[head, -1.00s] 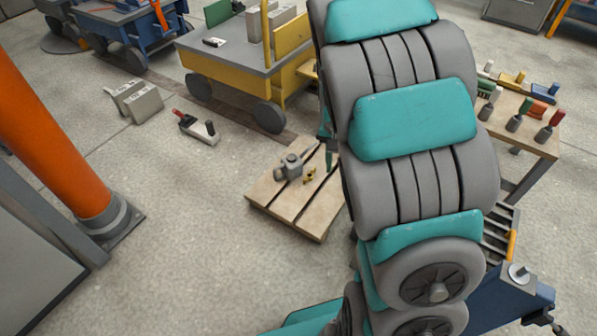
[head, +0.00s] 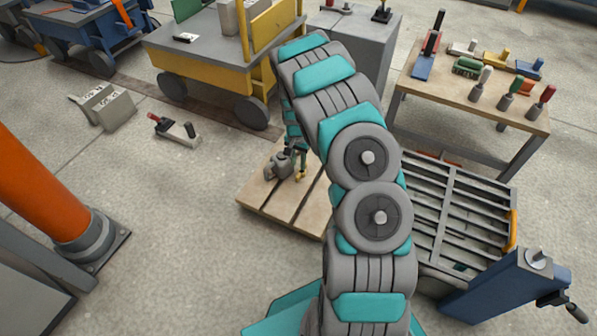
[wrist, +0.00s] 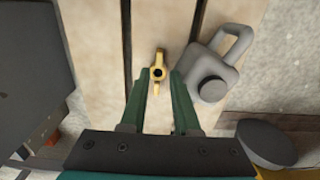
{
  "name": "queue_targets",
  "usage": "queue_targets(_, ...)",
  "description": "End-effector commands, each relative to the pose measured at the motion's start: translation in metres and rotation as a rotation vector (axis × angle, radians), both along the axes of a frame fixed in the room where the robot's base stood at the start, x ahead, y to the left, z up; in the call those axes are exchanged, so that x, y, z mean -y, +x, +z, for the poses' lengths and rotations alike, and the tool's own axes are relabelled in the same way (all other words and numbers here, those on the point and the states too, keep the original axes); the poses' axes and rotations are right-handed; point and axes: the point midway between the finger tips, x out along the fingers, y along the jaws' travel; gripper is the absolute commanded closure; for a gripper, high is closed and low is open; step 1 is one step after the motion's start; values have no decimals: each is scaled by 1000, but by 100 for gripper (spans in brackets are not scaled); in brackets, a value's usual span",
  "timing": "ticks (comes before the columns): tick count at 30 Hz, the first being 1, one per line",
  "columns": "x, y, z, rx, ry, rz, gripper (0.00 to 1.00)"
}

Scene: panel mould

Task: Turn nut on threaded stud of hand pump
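A small yellow two-winged nut (wrist: 157,72) with a dark round centre shows in the wrist view above the pale planks. It also shows in the head view (head: 300,177). Close to its right in the wrist view is a grey body with a loop handle and round cap (wrist: 212,80), which I take for the hand pump; it stands on the pallet in the head view (head: 279,166). My gripper (wrist: 162,74) has its two green fingers apart, tips on either side of the nut. I cannot tell whether they touch it. The stud's thread is not clearly visible.
The wooden pallet (head: 262,206) lies on open floor. A yellow cart (head: 205,67) stands behind it, and a tool table (head: 465,88) and a slatted rack (head: 455,215) are to the right. A grey box tool (head: 178,131) lies on the floor to the left.

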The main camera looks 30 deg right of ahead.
Motion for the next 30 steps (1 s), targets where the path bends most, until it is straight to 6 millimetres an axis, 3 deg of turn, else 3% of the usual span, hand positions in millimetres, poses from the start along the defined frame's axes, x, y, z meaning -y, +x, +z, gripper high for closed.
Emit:
queue_targets(10,0,-2,-31,-4,0,1,70)
queue_targets(18,0,-2,-67,-4,1,1,70)
queue_targets(26,0,-1,-70,-2,0,1,70)
queue_targets(30,0,-1,-70,-2,0,1,86)
